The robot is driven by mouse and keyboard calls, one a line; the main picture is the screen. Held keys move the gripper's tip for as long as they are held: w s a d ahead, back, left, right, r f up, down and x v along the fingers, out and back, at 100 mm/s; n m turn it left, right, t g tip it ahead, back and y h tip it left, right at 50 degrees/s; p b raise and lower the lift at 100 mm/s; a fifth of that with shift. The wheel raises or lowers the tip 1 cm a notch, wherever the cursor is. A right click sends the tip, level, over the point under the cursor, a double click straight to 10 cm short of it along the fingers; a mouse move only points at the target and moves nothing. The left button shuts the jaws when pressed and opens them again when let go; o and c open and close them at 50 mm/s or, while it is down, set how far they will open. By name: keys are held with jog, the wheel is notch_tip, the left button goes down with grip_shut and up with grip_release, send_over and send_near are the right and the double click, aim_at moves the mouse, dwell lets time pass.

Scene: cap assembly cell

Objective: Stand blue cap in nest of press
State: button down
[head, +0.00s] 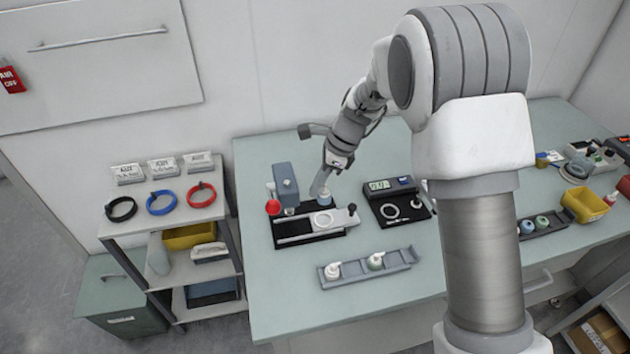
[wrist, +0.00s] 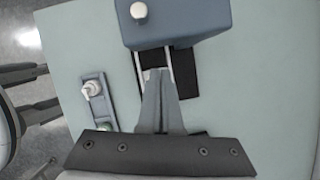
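The blue cap (head: 324,199), a small pale blue cylinder, is upright at my gripper's fingertips in the head view. My gripper (head: 319,188) reaches down from behind, over the press; its fingers look close together on the cap. In the wrist view the fingers (wrist: 158,76) lie close together, and the cap is mostly hidden by them. The press has a blue-grey head (head: 284,180) and a black base with a pale slide plate (head: 340,218). A white ring (head: 322,220) shows on the plate just in front of the cap. I cannot tell whether the cap touches the press.
A gauge box (head: 387,186) with a black base stands close right of the press. A grey tray (head: 400,258) with two pump-topped pieces lies in front. A red button (head: 273,207) is at the press's left. The table's front left is clear.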

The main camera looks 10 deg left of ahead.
notch_tip(320, 180, down, 4)
jog(key=b, duration=0.3)
jog(key=shift+s+b, duration=0.1)
jog(key=shift+b, duration=0.2)
jog(key=shift+f+b, duration=0.3)
jog(key=shift+f, duration=0.95)
jog(key=shift+f, duration=0.1)
jog(key=shift+f, duration=0.3)
jog(key=shift+f, duration=0.15)
jog(key=c, duration=1)
grip_release()
